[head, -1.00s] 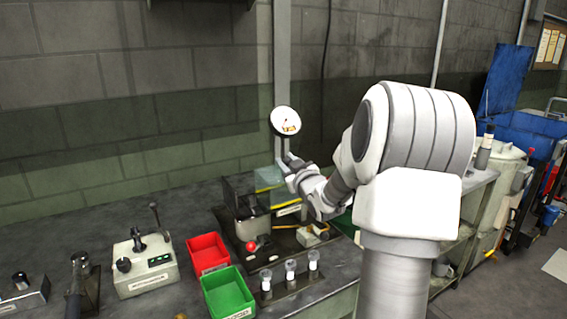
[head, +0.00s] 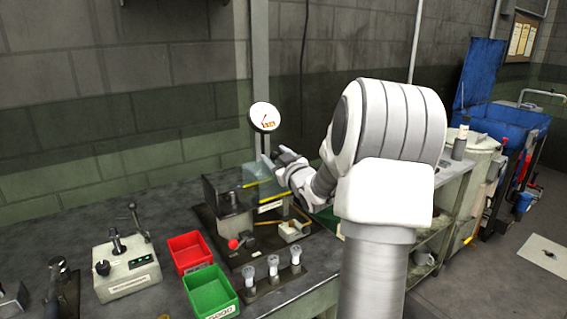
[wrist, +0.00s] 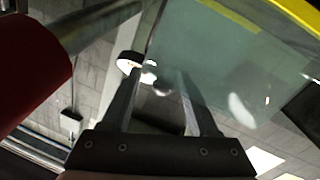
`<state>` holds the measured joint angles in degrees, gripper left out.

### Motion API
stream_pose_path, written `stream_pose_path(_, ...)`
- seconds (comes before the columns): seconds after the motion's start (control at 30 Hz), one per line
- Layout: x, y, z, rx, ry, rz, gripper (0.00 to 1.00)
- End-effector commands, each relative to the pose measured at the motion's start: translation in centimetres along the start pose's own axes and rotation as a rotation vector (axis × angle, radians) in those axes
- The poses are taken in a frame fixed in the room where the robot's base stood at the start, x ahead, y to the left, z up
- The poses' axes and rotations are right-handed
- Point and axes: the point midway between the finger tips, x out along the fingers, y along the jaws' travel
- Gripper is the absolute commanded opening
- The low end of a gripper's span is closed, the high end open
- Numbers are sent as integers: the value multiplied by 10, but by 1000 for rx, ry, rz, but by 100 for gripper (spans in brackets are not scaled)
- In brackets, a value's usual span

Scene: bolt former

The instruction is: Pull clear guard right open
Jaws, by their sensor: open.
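The clear guard (head: 256,174) is a see-through panel with a yellow edge, standing on the machine on the bench. In the wrist view its pane (wrist: 215,65) fills the upper middle and right, with the yellow edge at the top right. My gripper (head: 278,157) is at the guard's upper right side in the head view. In the wrist view my gripper (wrist: 157,85) is open, its two fingers apart and overlapping the pane in the picture. I cannot tell whether the fingers touch the guard or whether its edge lies between them.
A round white gauge (head: 264,117) stands on a post behind the machine. A red knob (head: 233,243), a red bin (head: 188,252), a green bin (head: 210,290) and a row of clear-topped pieces (head: 273,266) are in front. A large red part (wrist: 35,60) is close at the left of the wrist view.

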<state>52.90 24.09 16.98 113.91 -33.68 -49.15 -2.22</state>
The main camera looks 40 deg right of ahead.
Motion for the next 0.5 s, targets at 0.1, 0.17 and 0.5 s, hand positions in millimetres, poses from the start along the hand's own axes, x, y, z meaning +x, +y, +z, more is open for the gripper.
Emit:
stream_pose_path(0.1,-12,1,0,-1,-2,1,60)
stream_pose_path(0.17,-21,1,-1,-1,-1,1,60)
stream_pose_path(0.5,-99,2,-1,-1,-3,4,60)
